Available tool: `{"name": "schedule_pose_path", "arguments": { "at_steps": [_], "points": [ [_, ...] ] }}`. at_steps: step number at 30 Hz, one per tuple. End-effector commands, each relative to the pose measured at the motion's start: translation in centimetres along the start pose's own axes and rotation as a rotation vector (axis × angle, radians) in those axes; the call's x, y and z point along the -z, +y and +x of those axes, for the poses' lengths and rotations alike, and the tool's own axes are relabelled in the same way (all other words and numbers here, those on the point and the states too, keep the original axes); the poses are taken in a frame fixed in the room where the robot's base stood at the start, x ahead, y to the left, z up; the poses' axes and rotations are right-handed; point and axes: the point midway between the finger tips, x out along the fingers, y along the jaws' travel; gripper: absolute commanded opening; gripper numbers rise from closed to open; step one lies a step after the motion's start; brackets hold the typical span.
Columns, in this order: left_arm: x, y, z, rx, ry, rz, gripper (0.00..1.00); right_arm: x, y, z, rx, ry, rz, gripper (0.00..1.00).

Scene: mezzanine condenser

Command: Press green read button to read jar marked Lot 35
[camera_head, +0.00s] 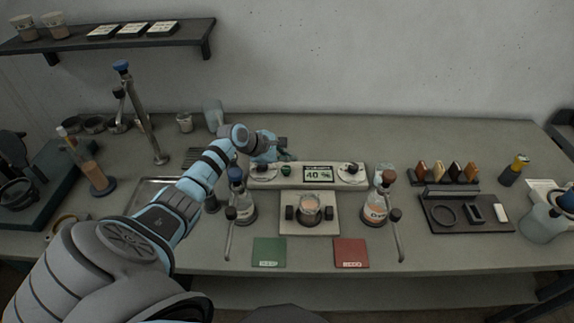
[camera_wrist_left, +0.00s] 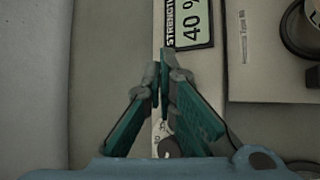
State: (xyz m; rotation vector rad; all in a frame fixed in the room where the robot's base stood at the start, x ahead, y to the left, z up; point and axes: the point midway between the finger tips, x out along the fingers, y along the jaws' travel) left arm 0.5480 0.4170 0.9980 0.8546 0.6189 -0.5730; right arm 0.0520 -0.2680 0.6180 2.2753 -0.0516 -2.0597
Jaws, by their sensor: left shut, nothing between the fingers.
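A pale reader panel carries a display (camera_head: 318,174) that reads 40 %; the display also shows in the left wrist view (camera_wrist_left: 190,22). A green button (camera_head: 286,169) sits on the panel left of the display. A small jar with pinkish contents (camera_head: 310,205) stands on the white plate (camera_head: 310,228) between two dark clamps; its lot label is not readable. My left gripper (camera_head: 283,148) is shut and empty, just above and behind the green button. In the left wrist view its fingertips (camera_wrist_left: 161,72) are over the panel beside the display and hide the button; contact cannot be told.
A bottle with a blue cap (camera_head: 241,209) and an orange-filled bottle (camera_head: 376,209) flank the plate. A green card (camera_head: 269,252) and a red card (camera_head: 350,253) lie at the front. A black tray (camera_head: 468,220) is at right. A metal stand (camera_head: 143,125) rises at back left.

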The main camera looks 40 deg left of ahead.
Motion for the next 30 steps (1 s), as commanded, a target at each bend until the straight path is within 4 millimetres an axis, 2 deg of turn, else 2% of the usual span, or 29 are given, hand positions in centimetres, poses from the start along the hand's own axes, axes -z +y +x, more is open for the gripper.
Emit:
{"name": "schedule_pose_path", "arguments": {
  "at_steps": [1, 3, 11, 30],
  "points": [
    [-0.6, 0.6, -0.8, 0.000, 0.000, 0.000, 0.00, 0.1, 0.1, -1.2, 0.000, 0.000, 0.000, 0.44],
    [-0.9, 0.9, -1.1, -0.001, -0.001, 0.001, 0.00, 0.2, 0.1, -1.6, 0.000, 0.000, 0.000, 0.44],
    [-1.7, 1.8, -2.4, -0.001, -0.001, 0.001, 0.00, 0.1, 0.1, -1.1, -0.001, 0.000, 0.000, 0.44],
    [-1.8, 1.8, -2.4, 0.000, 0.000, 0.000, 0.00, 0.1, 0.1, -1.1, -0.001, 0.000, 0.000, 0.44]
  ]
}}
